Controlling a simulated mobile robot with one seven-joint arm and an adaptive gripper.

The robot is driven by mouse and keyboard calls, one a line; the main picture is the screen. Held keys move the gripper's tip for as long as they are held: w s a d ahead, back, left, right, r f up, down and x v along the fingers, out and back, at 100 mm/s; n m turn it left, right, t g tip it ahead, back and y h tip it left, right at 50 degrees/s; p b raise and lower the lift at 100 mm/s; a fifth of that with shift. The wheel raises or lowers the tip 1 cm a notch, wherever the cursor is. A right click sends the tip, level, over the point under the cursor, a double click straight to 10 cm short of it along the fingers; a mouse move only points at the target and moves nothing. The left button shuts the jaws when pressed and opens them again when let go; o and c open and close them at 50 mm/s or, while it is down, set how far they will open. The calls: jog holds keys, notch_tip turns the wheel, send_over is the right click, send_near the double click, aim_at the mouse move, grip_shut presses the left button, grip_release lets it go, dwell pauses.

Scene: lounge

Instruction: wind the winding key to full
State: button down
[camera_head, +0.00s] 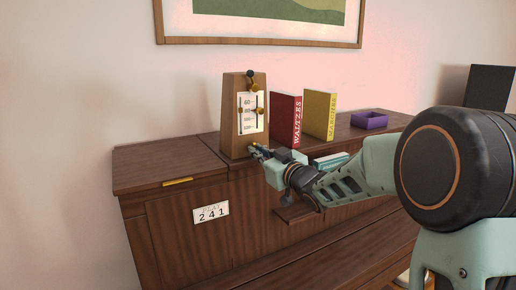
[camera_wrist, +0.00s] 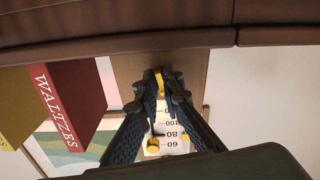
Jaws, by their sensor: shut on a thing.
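The wooden metronome (camera_head: 229,118) stands upright on top of the brown piano, with a white scale plate (camera_head: 250,112) on its front and brass knobs beside it. My gripper (camera_head: 257,150) reaches in from the right to the low front of the metronome. In the wrist view the metronome appears upside down, and my gripper (camera_wrist: 159,78) is shut on the brass winding key (camera_wrist: 160,84). The fingertips hide part of the key, and I cannot tell how far it is turned.
A red book (camera_head: 285,118) and a yellow book (camera_head: 320,114) stand to the right of the metronome. A purple box (camera_head: 369,120) is farther right. A teal book (camera_head: 330,160) lies behind my arm. A card reading 241 (camera_head: 211,212) is on the piano front. The piano top (camera_head: 165,163) to the left is clear.

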jog(key=shift+m, duration=0.8)
jog(key=shift+p, duration=0.3)
jog(key=c, duration=2.1)
grip_release()
jog(key=v, duration=1.2)
